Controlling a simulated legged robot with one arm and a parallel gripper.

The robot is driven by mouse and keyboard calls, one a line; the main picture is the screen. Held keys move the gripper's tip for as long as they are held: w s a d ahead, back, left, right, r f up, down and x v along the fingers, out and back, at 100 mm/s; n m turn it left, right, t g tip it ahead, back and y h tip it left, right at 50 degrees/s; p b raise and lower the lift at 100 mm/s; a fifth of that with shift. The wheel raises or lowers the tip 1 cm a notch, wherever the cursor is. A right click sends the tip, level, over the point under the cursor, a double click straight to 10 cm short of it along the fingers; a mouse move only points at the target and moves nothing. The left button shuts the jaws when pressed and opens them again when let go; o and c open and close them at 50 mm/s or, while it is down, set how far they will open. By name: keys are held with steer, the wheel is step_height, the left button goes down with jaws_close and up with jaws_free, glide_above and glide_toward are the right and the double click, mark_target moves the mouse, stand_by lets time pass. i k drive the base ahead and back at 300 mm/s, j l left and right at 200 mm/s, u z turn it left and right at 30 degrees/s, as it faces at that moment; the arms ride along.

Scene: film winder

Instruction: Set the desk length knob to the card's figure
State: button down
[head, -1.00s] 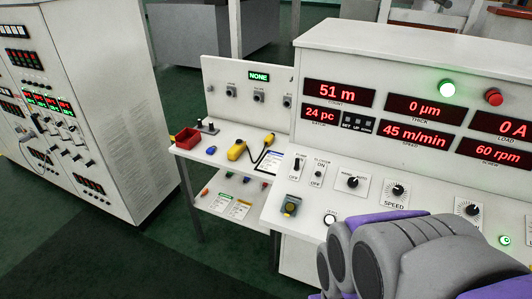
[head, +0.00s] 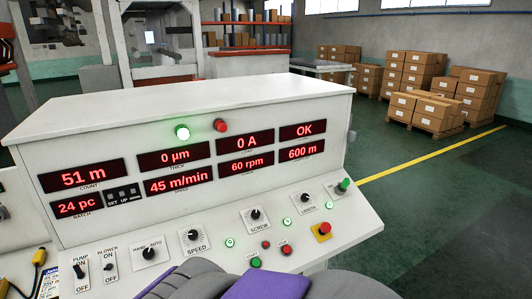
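The white control desk (head: 190,110) fills the left and middle of the head view. Its sloped front carries several dials. A black SCREW knob (head: 255,213) and a SPEED knob (head: 193,235) are readable. A further dial knob (head: 306,197) sits to the right of SCREW; its label is too small to read, and it may be the length knob. The display above it reads 600 m (head: 302,150). A partly cut-off card (head: 50,280) shows at the lower left; its figure is unreadable. Grey and purple parts of my arm cross the bottom edge. My gripper's fingertips are not in view.
A red emergency button (head: 324,228) on yellow, a green START button (head: 256,262) and a red button (head: 286,250) lie near the dials. A green-topped switch (head: 343,186) is at the right end. Stacked cartons (head: 420,95) stand far right; floor to the right is clear.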

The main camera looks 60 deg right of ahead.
mark_target(305, 197)
steer(key=z, duration=2.2)
